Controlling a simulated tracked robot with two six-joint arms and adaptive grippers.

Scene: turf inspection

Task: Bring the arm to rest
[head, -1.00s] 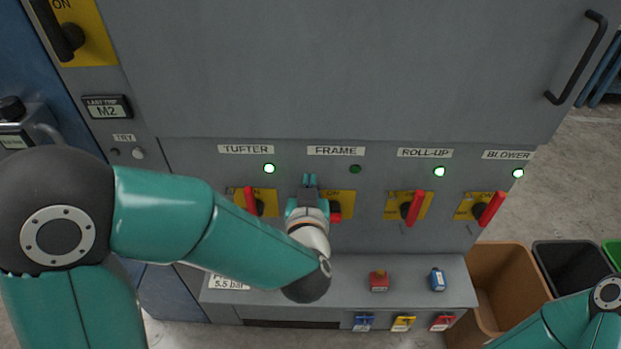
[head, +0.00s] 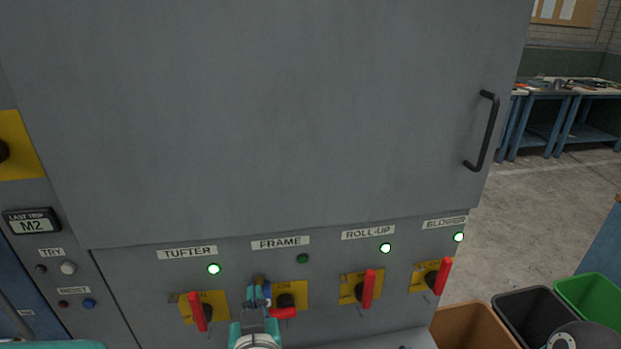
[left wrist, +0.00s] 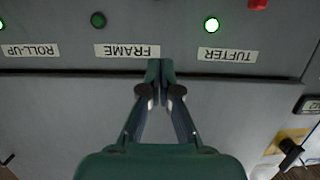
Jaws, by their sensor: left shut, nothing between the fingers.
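My left gripper (head: 259,296) is in front of the panel, just left of the FRAME switch (head: 284,312), partly covering its yellow plate. The switch's red handle lies sideways and the FRAME lamp (head: 303,258) is dark. In the left wrist view, where the panel is upside down, the fingers (left wrist: 160,68) are shut together, empty, between the FRAME label (left wrist: 127,50) and the TUFTER label (left wrist: 228,55). Whether the gripper touches the switch cannot be told. My right gripper is out of view.
The TUFTER (head: 198,311), ROLL-UP (head: 368,288) and BLOWER (head: 439,276) switches have near-upright red handles and lit green lamps. A black door handle (head: 487,131) sticks out above. Brown (head: 472,326), black (head: 537,309) and green (head: 592,297) bins stand at lower right. Floor beyond is clear.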

